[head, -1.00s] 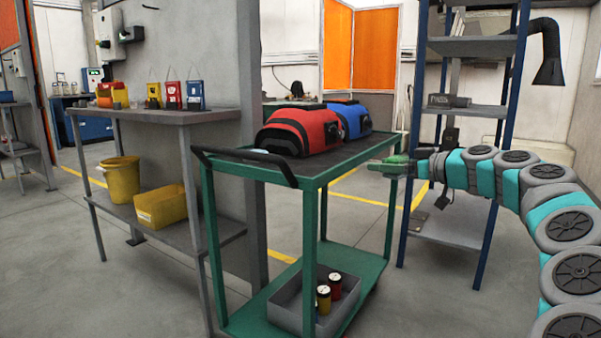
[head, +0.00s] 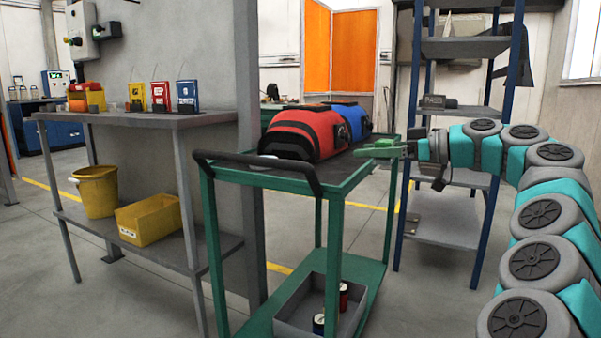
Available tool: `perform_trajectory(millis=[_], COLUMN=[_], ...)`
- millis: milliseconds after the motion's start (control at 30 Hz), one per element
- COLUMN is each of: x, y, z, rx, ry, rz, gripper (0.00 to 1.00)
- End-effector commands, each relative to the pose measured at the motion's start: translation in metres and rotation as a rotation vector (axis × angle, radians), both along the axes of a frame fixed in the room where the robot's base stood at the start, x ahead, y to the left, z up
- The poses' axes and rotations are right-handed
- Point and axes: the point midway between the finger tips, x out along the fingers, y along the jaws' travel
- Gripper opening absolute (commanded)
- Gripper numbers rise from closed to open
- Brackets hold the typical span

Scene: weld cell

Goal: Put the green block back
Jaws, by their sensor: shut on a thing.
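My gripper (head: 388,151) reaches in from the right in the head view, over the right end of the green cart's top (head: 345,175). It is shut on a small green block (head: 377,146), which partly hides the jaws. The block is held just right of the red and blue bags; I cannot tell its exact height above the cart top.
A red bag (head: 310,128) and a blue bag (head: 345,115) sit on the cart. A grey bin (head: 290,318) with cans is on its lower shelf. A bench (head: 140,117) at left holds several small packs (head: 160,95). A blue-posted rack (head: 490,100) stands behind my arm.

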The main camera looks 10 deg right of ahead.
Motion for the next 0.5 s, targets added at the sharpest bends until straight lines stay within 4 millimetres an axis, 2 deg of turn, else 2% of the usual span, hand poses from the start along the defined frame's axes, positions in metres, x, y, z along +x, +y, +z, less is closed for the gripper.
perform_trajectory(millis=[167,500], x=[0.019,0.074], y=[0.022,0.084], z=[-0.003,-0.012], rx=[-0.001,-0.001], ry=[0.001,0.003], rz=[0.002,0.004], gripper=[0.04,0.04])
